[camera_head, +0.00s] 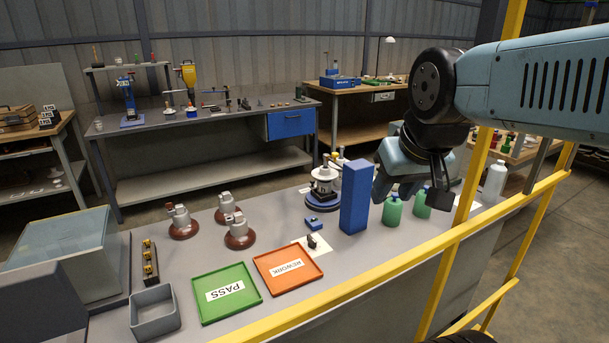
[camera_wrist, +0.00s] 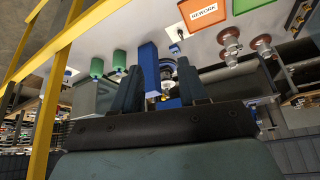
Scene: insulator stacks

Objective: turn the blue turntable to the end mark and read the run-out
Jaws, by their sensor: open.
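The blue turntable (camera_head: 322,203) stands on the bench, with a white and metal stack (camera_head: 323,180) on top. In the wrist view the turntable (camera_wrist: 170,103) shows partly between my fingers, further off. A tall blue block (camera_head: 354,197) stands just right of the turntable and hides part of what is behind it. My gripper (camera_head: 392,185) hangs over the right part of the bench, right of the block and apart from the turntable. In the wrist view my gripper (camera_wrist: 159,80) is open and empty. The end mark and any run-out reading cannot be made out.
Green bottles (camera_head: 393,210) stand below my gripper. A yellow rail (camera_head: 400,255) runs along the bench front. A small blue block (camera_head: 314,223) sits before the turntable.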

